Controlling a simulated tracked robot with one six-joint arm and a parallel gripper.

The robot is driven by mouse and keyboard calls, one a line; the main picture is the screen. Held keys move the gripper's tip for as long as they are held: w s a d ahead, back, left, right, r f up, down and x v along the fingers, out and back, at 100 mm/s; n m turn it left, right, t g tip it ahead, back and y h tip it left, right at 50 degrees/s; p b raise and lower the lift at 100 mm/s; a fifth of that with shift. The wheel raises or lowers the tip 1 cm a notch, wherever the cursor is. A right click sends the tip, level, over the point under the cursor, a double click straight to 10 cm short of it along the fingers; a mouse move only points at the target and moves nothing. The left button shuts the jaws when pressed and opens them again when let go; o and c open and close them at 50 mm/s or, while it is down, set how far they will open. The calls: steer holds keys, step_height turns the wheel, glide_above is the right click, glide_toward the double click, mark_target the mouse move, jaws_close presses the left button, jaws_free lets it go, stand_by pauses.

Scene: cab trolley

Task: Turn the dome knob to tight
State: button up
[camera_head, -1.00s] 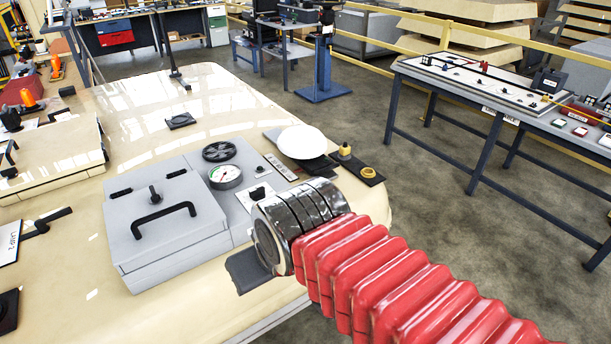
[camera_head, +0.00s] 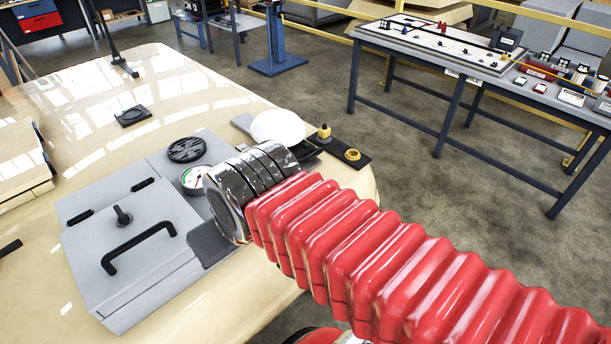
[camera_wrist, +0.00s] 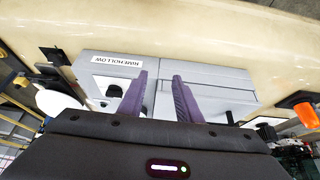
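A white dome (camera_head: 278,127) sits on a trolley panel, beyond the metal cuff of my arm. A black knob stands on the lid of a grey box (camera_head: 75,265); this lid knob (camera_head: 122,215) has a black bar handle beside it. I cannot tell which control is the dome knob. In the wrist view, my gripper (camera_wrist: 160,78) has its two purple fingers apart with nothing between them, over the grey surface. A white round shape (camera_wrist: 55,101) and a dark knob (camera_wrist: 115,91) lie left of the fingers. In the head view my arm hides the fingers and part of the panel.
A black handwheel (camera_head: 187,149) and a dial gauge (camera_head: 193,180) stand near my arm. A workbench (camera_head: 440,60) stands right; the floor between is clear.

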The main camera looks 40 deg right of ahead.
steer(key=o, duration=0.5)
steer(key=shift+w+d+r, duration=0.15)
steer(key=shift+w+d, duration=0.1)
steer(key=shift+d, duration=0.15)
steer(key=shift+c, duration=0.2)
steer(key=w+d+r, duration=0.1)
steer(key=w+d, duration=0.1)
steer(key=d, duration=1.1)
steer(key=w+d+r+n+g, duration=0.1)
steer(key=d+r, duration=0.1)
steer(key=d, duration=1.2)
steer(key=shift+w+d+r+n+y, duration=0.2)
steer(key=shift+w+d+n+y, duration=0.1)
steer(key=shift+w, duration=0.1)
steer(key=shift+f, duration=0.1)
steer(key=x, duration=1.3)
steer(key=shift+w+f, duration=0.1)
steer(key=shift+f, duration=0.25)
steer(key=shift+c, duration=0.3)
